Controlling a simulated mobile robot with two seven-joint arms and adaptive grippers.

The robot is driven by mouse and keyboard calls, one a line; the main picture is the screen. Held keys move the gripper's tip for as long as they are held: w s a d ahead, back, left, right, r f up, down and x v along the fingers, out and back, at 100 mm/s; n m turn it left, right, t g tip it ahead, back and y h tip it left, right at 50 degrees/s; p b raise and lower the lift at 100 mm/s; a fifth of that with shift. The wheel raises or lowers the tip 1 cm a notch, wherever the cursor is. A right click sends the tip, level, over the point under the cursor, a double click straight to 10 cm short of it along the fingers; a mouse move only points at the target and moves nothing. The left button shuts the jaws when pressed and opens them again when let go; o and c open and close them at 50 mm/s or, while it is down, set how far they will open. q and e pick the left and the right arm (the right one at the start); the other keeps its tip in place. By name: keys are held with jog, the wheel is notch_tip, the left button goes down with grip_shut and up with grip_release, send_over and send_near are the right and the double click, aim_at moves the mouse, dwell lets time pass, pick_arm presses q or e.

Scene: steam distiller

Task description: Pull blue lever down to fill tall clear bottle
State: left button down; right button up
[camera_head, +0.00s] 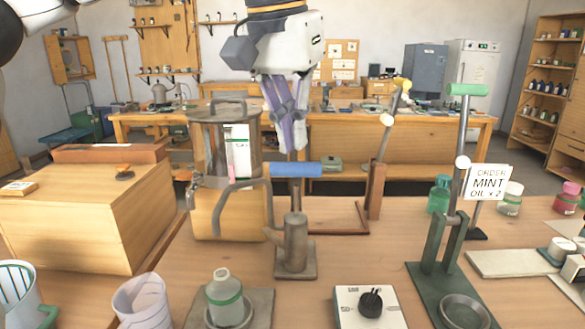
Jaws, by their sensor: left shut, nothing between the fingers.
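The blue lever (295,170) has a level blue bar on top of a short grey metal post (291,245). My left gripper (293,146) points down just above and behind the blue bar in the picture. Its fingers are shut with nothing between them. I cannot tell whether the fingertips touch the bar. A pale, see-through bottle with a green band (224,290) stands upright on a square plate (258,308) at the front, left of the lever post. Its fill cannot be made out. My right gripper is not in view.
A metal distiller vessel (208,140) with bent pipes stands left of the lever. A wooden box (75,225) is at the left. A green-handled press (468,90) and a mint oil order card (488,183) are at the right. A dial box (370,308) sits in front.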

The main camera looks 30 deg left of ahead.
aim_at(295, 167)
pick_arm(q)
jog(key=shift+s+p+x, duration=0.15)
jog(key=shift+p+x, duration=0.05)
jog(key=shift+x, duration=0.4)
jog(key=shift+s+p+x, duration=0.15)
jog(key=shift+x, duration=0.45)
jog(key=shift+f, duration=0.2)
jog(key=shift+s+d+f, duration=0.1)
jog(key=shift+s+f, duration=0.05)
jog(key=shift+f, duration=0.25)
jog(key=shift+s+d+f, duration=0.1)
jog(key=shift+s+f, duration=0.05)
jog(key=shift+f, duration=0.3)
